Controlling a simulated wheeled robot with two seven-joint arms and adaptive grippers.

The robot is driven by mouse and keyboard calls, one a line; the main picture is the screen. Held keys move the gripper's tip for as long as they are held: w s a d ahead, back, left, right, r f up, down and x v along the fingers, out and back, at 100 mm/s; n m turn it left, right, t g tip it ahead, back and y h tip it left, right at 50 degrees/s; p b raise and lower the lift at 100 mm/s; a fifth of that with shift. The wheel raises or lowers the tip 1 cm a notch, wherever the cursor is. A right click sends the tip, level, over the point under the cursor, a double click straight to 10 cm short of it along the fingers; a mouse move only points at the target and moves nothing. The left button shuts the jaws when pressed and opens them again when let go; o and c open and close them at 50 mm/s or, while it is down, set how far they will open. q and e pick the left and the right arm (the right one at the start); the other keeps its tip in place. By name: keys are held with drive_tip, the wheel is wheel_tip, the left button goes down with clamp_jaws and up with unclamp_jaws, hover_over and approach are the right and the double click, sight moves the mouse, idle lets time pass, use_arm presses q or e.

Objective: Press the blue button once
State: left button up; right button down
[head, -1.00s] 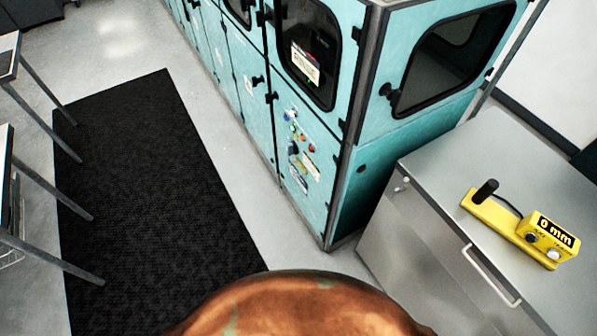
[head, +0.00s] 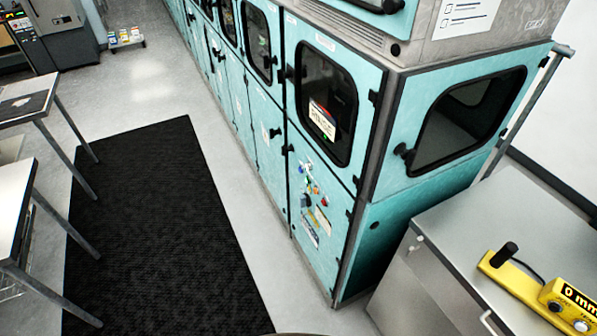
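The blue button (head: 302,170) appears as a small blue spot at the top of a control panel on the teal machine's front door, below its window. It is small, so its exact state cannot be told. Other small coloured buttons and a red one (head: 324,201) sit just below it. Neither of my grippers is in the head view, and nothing is touching the panel.
The teal machine (head: 365,245) runs back along the aisle. A black mat (head: 150,220) lies on the floor in front of it. Metal tables (head: 15,195) stand at left. A grey cabinet (head: 465,225) at right carries a yellow gauge reading 0 mm (head: 520,283).

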use_arm(q)
clamp_jaws()
idle(0.3)
idle(1.2)
